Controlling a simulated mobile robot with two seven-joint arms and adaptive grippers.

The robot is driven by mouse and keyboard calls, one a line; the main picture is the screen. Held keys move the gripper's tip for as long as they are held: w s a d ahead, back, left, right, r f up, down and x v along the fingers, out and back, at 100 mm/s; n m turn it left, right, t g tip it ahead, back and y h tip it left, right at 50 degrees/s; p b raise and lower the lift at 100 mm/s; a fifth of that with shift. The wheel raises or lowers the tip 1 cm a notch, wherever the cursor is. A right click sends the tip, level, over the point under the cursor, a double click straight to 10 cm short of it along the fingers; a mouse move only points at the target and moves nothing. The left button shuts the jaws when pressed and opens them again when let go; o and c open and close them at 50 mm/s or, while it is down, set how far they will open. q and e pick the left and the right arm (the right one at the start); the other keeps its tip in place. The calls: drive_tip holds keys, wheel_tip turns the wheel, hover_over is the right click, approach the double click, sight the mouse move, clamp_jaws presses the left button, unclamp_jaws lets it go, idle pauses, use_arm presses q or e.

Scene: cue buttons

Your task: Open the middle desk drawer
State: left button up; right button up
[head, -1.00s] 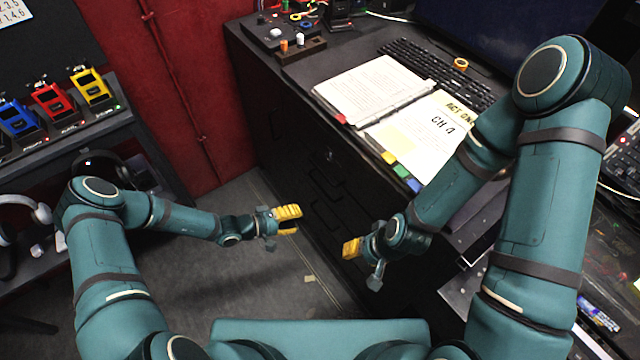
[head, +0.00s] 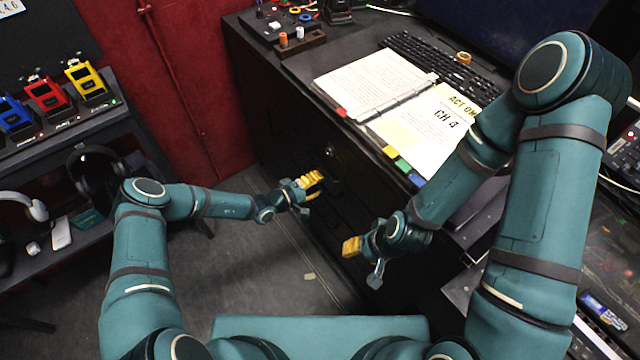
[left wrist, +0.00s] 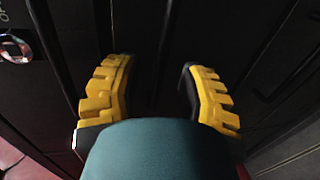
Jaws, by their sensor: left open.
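The black desk (head: 262,98) has a dark front with drawers whose outlines are faint. I cannot clearly make out the middle drawer's handle in the head view. My left gripper (head: 314,186) has yellow fingers and is close to the desk's drawer front. In the left wrist view its two fingers (left wrist: 155,95) are apart with nothing between them, facing the dark panels. A round metal lock (left wrist: 14,48) shows at the left of that view. My right gripper (head: 352,247) is by the desk front, to the right of the left one; its jaw opening is unclear.
An open binder (head: 375,82) with colored tabs and a keyboard (head: 440,65) lie on the desk. A shelf (head: 75,130) at the left holds blue, red and yellow devices and headphones. The grey floor (head: 255,275) between shelf and desk is mostly clear.

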use_arm(q)
drive_tip(key=shift+x, duration=0.85)
use_arm(e)
drive_tip(key=shift+f, duration=0.25)
use_arm(q)
drive_tip(key=shift+o, duration=0.2)
clamp_jaws()
